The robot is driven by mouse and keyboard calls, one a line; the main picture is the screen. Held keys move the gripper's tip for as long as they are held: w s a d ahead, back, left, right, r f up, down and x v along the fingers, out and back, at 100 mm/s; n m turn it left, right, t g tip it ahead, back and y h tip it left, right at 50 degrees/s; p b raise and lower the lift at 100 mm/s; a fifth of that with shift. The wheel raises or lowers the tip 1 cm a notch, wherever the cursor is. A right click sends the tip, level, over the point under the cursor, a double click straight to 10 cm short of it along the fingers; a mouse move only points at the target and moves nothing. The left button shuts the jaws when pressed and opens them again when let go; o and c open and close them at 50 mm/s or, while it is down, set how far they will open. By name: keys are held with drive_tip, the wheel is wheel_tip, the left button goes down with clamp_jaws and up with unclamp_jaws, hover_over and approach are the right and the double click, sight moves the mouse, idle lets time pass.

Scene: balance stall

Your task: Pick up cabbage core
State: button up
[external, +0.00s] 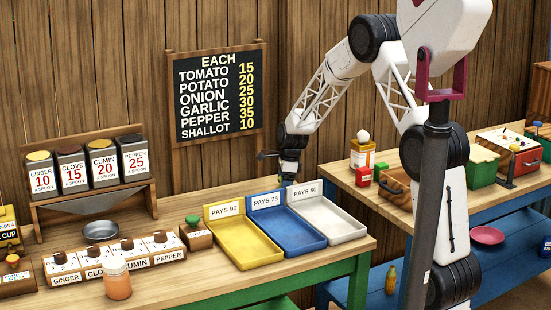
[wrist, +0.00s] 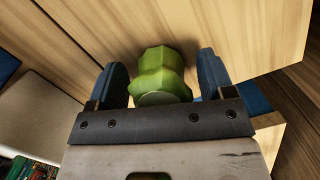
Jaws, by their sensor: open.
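The cabbage core (wrist: 155,72) is a green, faceted, stubby piece. In the wrist view it lies between the two blue fingers of my gripper (wrist: 162,64), with a visible gap on each side. The gripper is open. Wood surface shows beyond the core. In the external view my gripper (external: 289,178) points down at the back of the counter, just behind the blue tray marked PAYS 75 (external: 297,243). A bit of green shows at the fingers there, too small to make out clearly.
A yellow tray (external: 243,256) and a white tray (external: 345,229) flank the blue one; all look empty. A small box with a green button (external: 195,237) stands left of the yellow tray. The plank wall and a price board (external: 218,95) rise behind the counter.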

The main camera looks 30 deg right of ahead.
idle(0.4)
drive_tip(key=c, duration=1)
drive_tip(key=shift+r, duration=0.15)
drive_tip(key=shift+r, duration=4.9)
